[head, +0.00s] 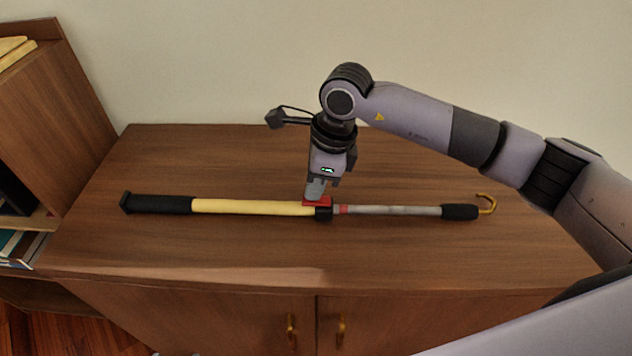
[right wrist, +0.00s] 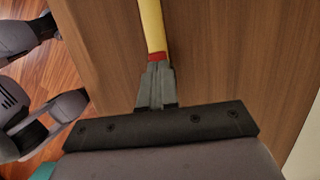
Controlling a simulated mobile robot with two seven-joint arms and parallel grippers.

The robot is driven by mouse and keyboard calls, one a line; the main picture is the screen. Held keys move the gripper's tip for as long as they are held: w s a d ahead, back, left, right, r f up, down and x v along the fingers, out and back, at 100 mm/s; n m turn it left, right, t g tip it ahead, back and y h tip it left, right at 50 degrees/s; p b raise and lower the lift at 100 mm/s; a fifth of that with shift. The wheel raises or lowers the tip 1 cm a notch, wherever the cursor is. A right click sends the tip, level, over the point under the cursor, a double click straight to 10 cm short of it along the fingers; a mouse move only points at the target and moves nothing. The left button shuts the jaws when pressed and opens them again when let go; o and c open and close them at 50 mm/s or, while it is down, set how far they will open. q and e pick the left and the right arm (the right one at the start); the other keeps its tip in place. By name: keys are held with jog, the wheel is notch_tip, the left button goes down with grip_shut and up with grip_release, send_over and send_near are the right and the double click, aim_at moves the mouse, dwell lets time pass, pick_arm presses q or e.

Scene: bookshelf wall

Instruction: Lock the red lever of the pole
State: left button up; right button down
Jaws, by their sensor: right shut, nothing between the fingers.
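The pole lies across the top of the wooden cabinet, with a black grip at its left end, a yellow tube (head: 252,207), a grey tube (head: 390,210) and a golden hook at its right end. The red lever (head: 324,201) sits at the joint by the black clamp. My right gripper (head: 315,193) points down with its shut, empty fingers at the lever, touching it or very close. In the right wrist view the fingers (right wrist: 156,88) cover most of the joint. A strip of red (right wrist: 157,57) shows just beyond them. My left gripper is not in view.
The cabinet top (head: 220,250) is otherwise clear around the pole. A bookshelf (head: 60,110) with books stands at the left. A plain wall rises behind. The cabinet doors with golden handles (head: 341,330) are below the front edge.

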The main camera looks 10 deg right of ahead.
jog(key=shift+s+d, duration=0.1)
jog(key=shift+d, duration=0.15)
jog(key=shift+r, duration=0.2)
jog(key=p+v, duration=0.1)
jog(key=v, duration=0.1)
jog(key=a+p+v, duration=0.1)
jog(key=v, duration=0.1)
jog(key=shift+w+d+r, duration=0.15)
jog(key=shift+w+r, duration=0.1)
jog(key=shift+r, duration=0.1)
pick_arm(q)
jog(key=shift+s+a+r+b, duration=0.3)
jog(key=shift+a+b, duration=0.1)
jog(key=shift+b, duration=0.2)
pick_arm(e)
jog(key=a+v, duration=0.1)
jog(key=v, duration=0.7)
jog(key=shift+w+a+r, duration=0.15)
jog(key=shift+a+r, duration=0.25)
jog(key=shift+r, duration=0.2)
